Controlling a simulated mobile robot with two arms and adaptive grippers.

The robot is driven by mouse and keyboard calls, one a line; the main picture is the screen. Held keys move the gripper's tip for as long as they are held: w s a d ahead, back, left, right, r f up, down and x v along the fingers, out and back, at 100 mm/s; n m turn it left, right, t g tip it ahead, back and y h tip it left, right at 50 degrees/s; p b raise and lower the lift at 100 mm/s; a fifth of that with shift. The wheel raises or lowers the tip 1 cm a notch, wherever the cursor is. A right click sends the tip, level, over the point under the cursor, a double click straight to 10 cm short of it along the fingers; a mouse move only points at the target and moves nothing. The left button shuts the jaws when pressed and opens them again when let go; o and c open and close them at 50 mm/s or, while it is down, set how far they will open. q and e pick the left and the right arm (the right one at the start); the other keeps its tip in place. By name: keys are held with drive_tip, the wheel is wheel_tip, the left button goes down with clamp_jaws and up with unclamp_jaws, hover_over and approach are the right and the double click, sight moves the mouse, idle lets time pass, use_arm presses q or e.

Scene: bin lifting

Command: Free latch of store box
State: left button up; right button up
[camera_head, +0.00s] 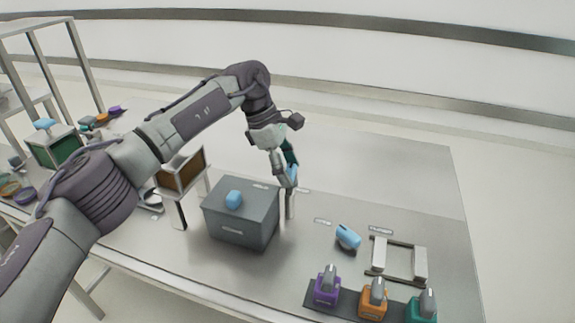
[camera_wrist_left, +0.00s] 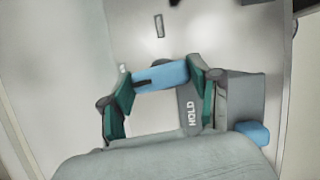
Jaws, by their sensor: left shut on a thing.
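The grey store box (camera_head: 240,228) stands on the table with a blue knob (camera_head: 234,198) on its lid. In the left wrist view the box (camera_wrist_left: 246,95) is at the right, with its blue knob (camera_wrist_left: 253,132) below. A grey upright piece marked HOLD (camera_wrist_left: 190,112) stands beside the box and has a blue bar (camera_wrist_left: 160,76). My left gripper (camera_head: 289,178) is just right of the box. Its green fingers are shut on the blue bar, one at each end. In the head view the arm partly hides the bar. My right gripper is in neither view.
A blue piece (camera_head: 347,237) lies right of the box, near a frame with pale bars (camera_head: 420,264). Purple (camera_head: 326,290), orange (camera_head: 373,296) and teal (camera_head: 421,306) pieces stand at the front right. The table's back right is clear.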

use_arm(q)
drive_tip(key=shift+r+m, duration=0.1)
drive_tip(key=shift+m, duration=0.4)
drive_tip(key=o, duration=1.1)
drive_tip(key=shift+o, duration=0.2)
drive_tip(key=v, duration=1.2)
drive_tip(key=shift+w, duration=0.25)
drive_tip(key=shift+d, duration=0.1)
